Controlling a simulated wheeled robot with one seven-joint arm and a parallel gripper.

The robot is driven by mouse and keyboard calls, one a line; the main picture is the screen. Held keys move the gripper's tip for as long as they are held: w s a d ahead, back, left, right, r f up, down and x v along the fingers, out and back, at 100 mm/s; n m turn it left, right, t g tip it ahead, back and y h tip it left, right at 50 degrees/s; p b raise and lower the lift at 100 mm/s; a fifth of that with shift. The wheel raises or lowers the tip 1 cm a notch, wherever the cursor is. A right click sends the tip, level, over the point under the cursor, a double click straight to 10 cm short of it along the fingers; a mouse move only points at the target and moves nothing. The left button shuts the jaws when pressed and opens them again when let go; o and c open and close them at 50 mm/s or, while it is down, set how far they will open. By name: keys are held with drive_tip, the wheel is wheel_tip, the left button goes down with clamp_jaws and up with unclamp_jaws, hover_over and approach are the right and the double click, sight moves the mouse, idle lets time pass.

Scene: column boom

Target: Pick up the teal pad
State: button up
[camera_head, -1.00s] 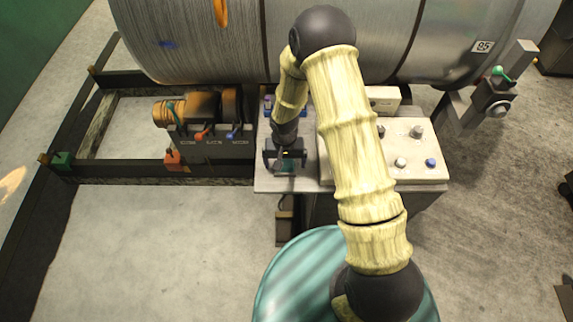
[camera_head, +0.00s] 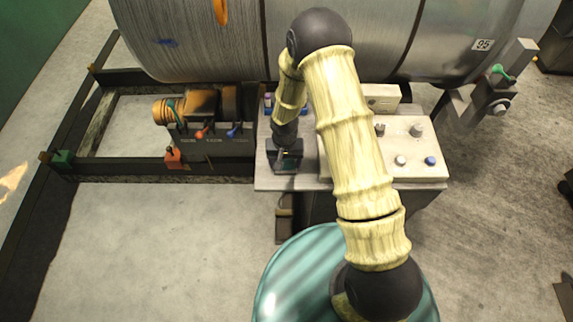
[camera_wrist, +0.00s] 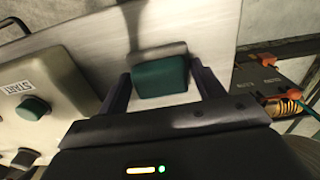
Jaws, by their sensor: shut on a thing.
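The teal pad (camera_wrist: 161,77) is a small block with rounded edges, seen in the wrist view between the two dark fingers of my gripper (camera_wrist: 160,88). My gripper is shut on it, one finger at each side. In the head view my gripper (camera_head: 285,165) is low over the left part of the pale metal table (camera_head: 265,182), left of the control box. Only a little of the pad shows there. I cannot tell whether the pad still touches the table.
A control box (camera_head: 425,168) with knobs and buttons stands right of my gripper. A lever unit (camera_head: 208,148) with an orange motor (camera_head: 172,111) is to the left. A large metal drum (camera_head: 185,45) lies behind. The floor (camera_head: 150,240) in front left is clear.

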sight(285, 161)
drive_tip(key=shift+r, duration=0.1)
wheel_tip(285, 161, up, 10)
drive_tip(key=shift+f+b, duration=0.1)
drive_tip(key=shift+b, duration=1.05)
drive_tip(key=o, duration=0.4)
drive_tip(key=c, duration=0.3)
drive_tip(key=shift+w, duration=0.1)
